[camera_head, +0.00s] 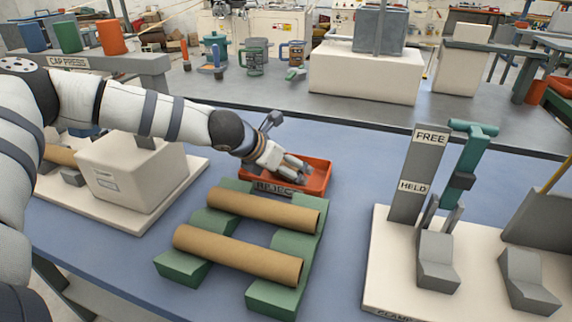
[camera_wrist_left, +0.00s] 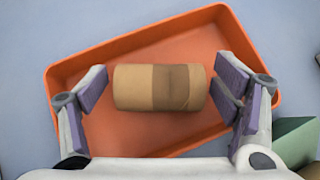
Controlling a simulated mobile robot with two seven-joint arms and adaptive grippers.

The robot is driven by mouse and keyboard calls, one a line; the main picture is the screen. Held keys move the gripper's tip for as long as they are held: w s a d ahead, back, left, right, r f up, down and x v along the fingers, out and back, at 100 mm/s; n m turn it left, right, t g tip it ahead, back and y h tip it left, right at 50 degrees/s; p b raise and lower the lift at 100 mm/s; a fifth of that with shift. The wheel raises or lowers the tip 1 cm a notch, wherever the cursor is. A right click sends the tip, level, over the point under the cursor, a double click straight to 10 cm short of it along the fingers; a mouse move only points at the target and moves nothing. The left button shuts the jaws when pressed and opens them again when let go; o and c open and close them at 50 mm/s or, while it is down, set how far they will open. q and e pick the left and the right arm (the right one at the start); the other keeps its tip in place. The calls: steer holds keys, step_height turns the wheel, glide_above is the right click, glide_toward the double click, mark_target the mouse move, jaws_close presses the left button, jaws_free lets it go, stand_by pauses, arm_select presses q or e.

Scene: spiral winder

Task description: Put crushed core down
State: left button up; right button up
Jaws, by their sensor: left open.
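The crushed core (camera_wrist_left: 160,87), a short brown cardboard tube with a darker band, lies in the orange reject tray (camera_wrist_left: 150,141) in the left wrist view. My left gripper (camera_wrist_left: 160,88) is open, with one finger off each end of the core and gaps between. In the head view, my left gripper (camera_head: 296,172) is over the reject tray (camera_head: 318,179), and hides the core there. The tray's front label is partly covered and reads "REJEC". My right gripper is not in view.
Two long cardboard cores (camera_head: 240,255) rest on green cradles (camera_head: 272,297) in front of the tray. A clamp stand marked FREE and HELD (camera_head: 415,175) stands at the right on a white base. Blue tabletop is clear between tray and clamp.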

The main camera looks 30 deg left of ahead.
arm_select(q)
steer(key=shift+r, duration=0.3)
steer(key=v, duration=0.1)
steer(key=p+v, duration=0.1)
steer(key=v, duration=0.1)
steer(key=shift+r, duration=0.55)
steer(key=s+d+v, duration=0.1)
steer(key=v, duration=0.7)
steer(key=shift+a+f, duration=0.35)
steer(key=shift+a, duration=0.2)
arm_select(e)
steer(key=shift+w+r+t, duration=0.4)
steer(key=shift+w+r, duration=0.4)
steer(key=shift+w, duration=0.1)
